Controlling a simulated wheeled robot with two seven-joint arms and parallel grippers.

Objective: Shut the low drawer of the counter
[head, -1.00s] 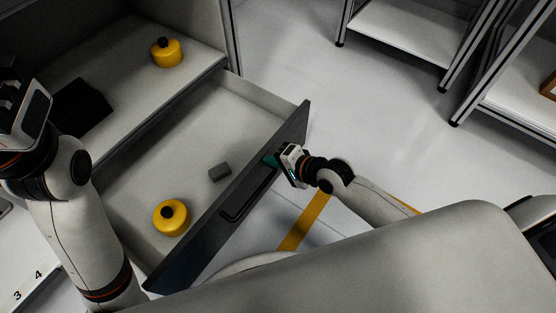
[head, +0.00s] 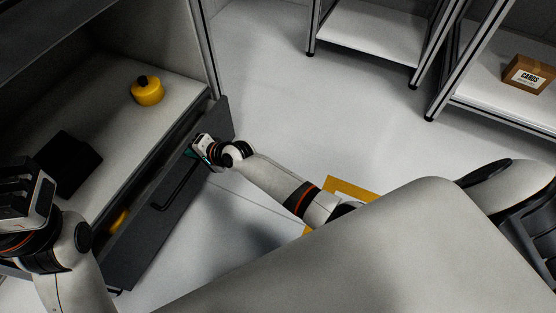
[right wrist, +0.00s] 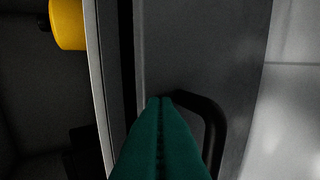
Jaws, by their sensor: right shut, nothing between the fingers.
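The low drawer (head: 150,226) of the counter has a dark grey front and stands open by a narrow gap. Its black bar handle (head: 175,187) is on the front face and also shows in the right wrist view (right wrist: 212,122). My right gripper (head: 197,150) is shut and empty, its teal fingertips (right wrist: 160,112) at the drawer front beside the handle; contact is likely but the exact touch point is hidden. A yellow round thing (head: 118,221) shows partly inside the drawer. My left gripper (head: 28,196) is at the left edge; its fingertips are not clear.
On the counter shelf (head: 120,120) above the drawer are a yellow weight with a black knob (head: 147,91) and a black box (head: 64,164). Shelf racks stand at the upper right, one with a cardboard box (head: 528,73).

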